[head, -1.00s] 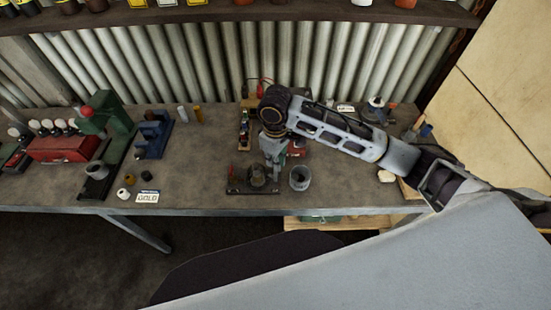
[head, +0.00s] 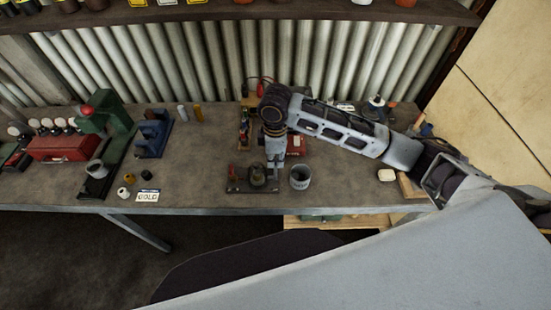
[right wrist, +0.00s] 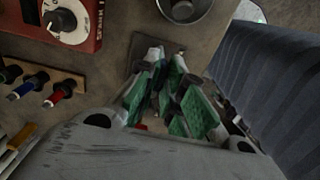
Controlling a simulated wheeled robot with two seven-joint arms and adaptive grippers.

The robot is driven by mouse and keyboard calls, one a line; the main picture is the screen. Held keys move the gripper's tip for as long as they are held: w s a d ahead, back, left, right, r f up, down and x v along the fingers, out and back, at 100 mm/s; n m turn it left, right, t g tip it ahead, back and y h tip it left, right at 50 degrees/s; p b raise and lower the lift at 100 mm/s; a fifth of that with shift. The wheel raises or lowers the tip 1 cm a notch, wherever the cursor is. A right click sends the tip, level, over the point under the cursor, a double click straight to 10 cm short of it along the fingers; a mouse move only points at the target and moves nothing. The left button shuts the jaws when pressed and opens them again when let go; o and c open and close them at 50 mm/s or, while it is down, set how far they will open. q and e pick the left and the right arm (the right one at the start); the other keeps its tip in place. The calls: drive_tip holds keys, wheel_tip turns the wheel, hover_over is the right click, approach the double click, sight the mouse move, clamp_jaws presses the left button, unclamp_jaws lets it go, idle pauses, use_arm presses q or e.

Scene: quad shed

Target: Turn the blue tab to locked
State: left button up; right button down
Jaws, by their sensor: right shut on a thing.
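A dark base plate (head: 238,188) lies near the bench's front edge, with a dark round part (head: 257,178) and a thin red upright piece (head: 230,173) on it. My right gripper (head: 273,175) points down at the plate, just right of the round part. In the right wrist view its green-padded fingers (right wrist: 170,98) are close together around a small dark grey part, largely hidden. I cannot make out a blue tab; the fingers may cover it. My left gripper is not in view.
A grey metal cup (head: 300,177) stands just right of the plate. A red box with a white dial (right wrist: 67,20) and a wooden rack of screwdrivers (right wrist: 45,90) are close by. A green press (head: 108,125) stands further left. Bench between is mostly clear.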

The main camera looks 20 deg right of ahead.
idle(0.4)
drive_tip(key=c, duration=1.5)
unclamp_jaws()
drive_tip(key=shift+c, duration=0.2)
wheel_tip(320, 180, up, 12)
